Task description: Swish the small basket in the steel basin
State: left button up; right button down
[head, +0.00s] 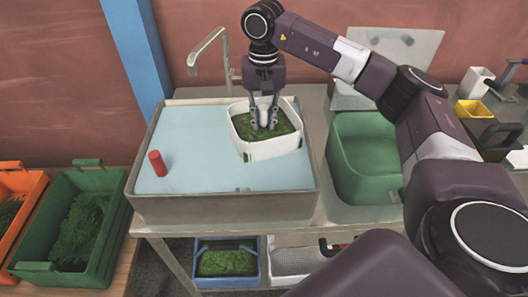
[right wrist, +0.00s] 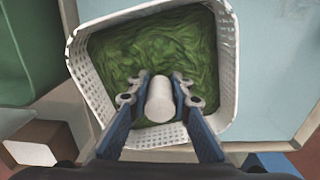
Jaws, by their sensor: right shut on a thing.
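The small basket (head: 272,148) is white, with perforated walls, and holds green leaves (head: 262,127). It sits in the back right part of the steel basin (head: 230,205), which is filled with light blue water (head: 205,150). My right gripper (head: 264,128) reaches down into the basket from above. In the right wrist view the basket (right wrist: 228,70) fills the middle, and my right gripper (right wrist: 160,98) is shut on a white cylindrical grip (right wrist: 160,100) in it. How deep the basket sits is hard to tell. My left gripper is not in view.
A faucet (head: 210,45) rises behind. A green tub (head: 365,160) is to the right. Green (head: 70,225) and orange (head: 20,190) crates stand left. Open water lies left of the basket.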

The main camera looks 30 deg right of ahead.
aim_at(264, 108)
jog(key=shift+s+a+r+p, duration=0.2)
jog(key=shift+s+r+p, duration=0.3)
jog(key=shift+r, duration=0.6)
jog(key=shift+s+a+r+p, duration=0.25)
jog(key=shift+r+p, duration=0.5)
jog(key=shift+r, duration=0.3)
jog(key=shift+s+a+r+p, duration=0.25)
jog(key=shift+r+p, duration=0.35)
jog(key=shift+r, duration=0.5)
jog(key=shift+f, duration=0.1)
